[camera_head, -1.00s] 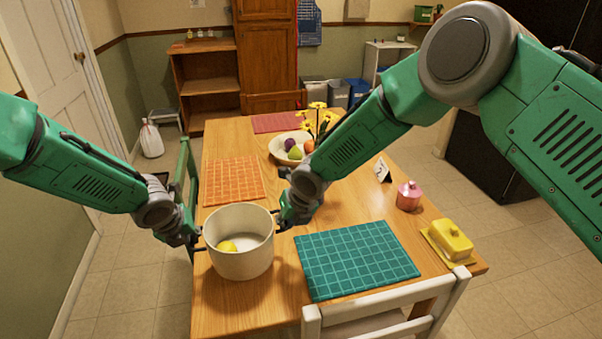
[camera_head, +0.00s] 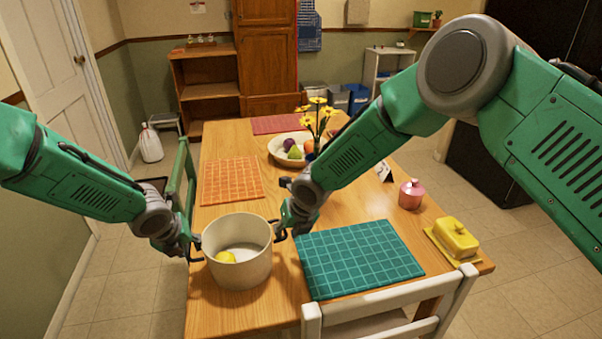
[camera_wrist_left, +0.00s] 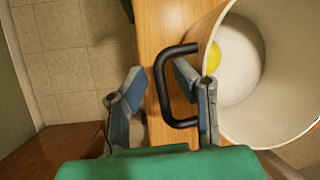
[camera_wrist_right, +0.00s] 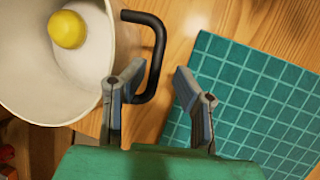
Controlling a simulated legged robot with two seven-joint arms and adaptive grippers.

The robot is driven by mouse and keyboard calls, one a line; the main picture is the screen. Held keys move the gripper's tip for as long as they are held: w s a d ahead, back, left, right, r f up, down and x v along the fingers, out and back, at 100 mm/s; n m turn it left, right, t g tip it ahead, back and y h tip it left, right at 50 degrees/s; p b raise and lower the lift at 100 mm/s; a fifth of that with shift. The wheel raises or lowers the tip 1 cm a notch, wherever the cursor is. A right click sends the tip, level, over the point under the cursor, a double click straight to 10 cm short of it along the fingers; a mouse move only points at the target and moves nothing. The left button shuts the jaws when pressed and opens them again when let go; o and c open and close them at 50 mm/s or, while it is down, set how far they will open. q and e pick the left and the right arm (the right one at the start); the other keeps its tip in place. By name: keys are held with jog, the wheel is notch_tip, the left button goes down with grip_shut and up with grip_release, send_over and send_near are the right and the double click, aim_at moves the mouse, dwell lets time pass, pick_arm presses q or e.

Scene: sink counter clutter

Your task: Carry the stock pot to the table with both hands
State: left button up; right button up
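The cream stock pot (camera_head: 240,268) stands upright at the near left of the wooden table (camera_head: 215,311), with a yellow lemon-like item (camera_head: 226,257) inside. Its black handles show in the left wrist view (camera_wrist_left: 163,84) and the right wrist view (camera_wrist_right: 157,58). My left gripper (camera_wrist_left: 160,78) is open, its fingers apart on either side of the left handle. My right gripper (camera_wrist_right: 155,78) is open, its fingers apart with the other handle between them, nearer the left finger. The pot's underside is hidden.
A teal mat (camera_head: 358,258) lies right of the pot, an orange mat (camera_head: 232,181) behind it. A fruit bowl (camera_head: 275,150), flowers (camera_head: 318,115), pink jar (camera_head: 411,194) and yellow butter dish (camera_head: 456,237) are on the table. White chair (camera_head: 390,316) in front, green chair (camera_head: 185,170) at left.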

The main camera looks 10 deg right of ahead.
pick_arm(q)
jog(key=shift+d, duration=0.1)
pick_arm(e)
jog(key=shift+a, duration=0.15)
pick_arm(q)
jog(key=shift+s+r, duration=0.1)
jog(key=shift+r, duration=0.1)
pick_arm(e)
jog(key=shift+a, duration=0.1)
jog(key=shift+r, duration=0.2)
pick_arm(q)
jog(key=v, duration=1.1)
jog(key=shift+r, duration=0.2)
pick_arm(e)
jog(key=v, duration=1.1)
jog(key=shift+r, duration=0.2)
jog(key=shift+s, duration=0.2)
